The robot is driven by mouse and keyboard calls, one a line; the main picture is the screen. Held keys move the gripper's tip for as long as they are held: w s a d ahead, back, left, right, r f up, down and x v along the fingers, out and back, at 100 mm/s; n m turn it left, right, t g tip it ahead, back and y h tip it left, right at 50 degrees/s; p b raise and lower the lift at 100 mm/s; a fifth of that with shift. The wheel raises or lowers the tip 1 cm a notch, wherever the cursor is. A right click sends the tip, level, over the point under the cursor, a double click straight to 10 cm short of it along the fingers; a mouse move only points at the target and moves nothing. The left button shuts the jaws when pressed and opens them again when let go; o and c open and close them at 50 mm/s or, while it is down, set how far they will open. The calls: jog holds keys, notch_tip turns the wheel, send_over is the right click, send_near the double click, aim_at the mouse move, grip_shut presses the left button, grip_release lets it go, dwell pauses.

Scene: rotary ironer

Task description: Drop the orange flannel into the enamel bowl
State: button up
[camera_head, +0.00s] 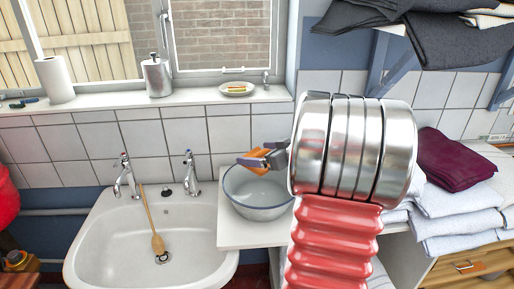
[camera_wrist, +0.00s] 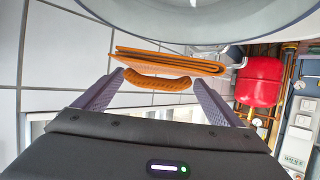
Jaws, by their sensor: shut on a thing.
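The orange flannel (camera_head: 253,162) is a folded cloth held between the fingers of my gripper (camera_head: 266,159). In the head view it is above the back part of the enamel bowl (camera_head: 258,212), a white bowl with a dark rim on the white counter right of the sink. The wrist view shows the flannel (camera_wrist: 165,64) pinched between the two fingertips of my gripper (camera_wrist: 155,84), with its folded layers visible. The curved grey-white shape at the top of the wrist view appears to be the bowl (camera_wrist: 210,22). My arm covers the area right of the bowl.
The windowsill (camera_head: 200,101) behind holds a paper roll, a dispenser and a small dish. Folded linens (camera_head: 455,200) are stacked at right. A shelf with dark cloths (camera_head: 455,40) overhangs above.

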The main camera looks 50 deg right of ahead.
aim_at(259, 152)
jog(key=shift+f, duration=0.8)
jog(key=o, duration=0.8)
jog(key=shift+r, duration=0.15)
notch_tip(259, 152, up, 10)
jog(key=shift+f, duration=0.2)
dwell(0.3)
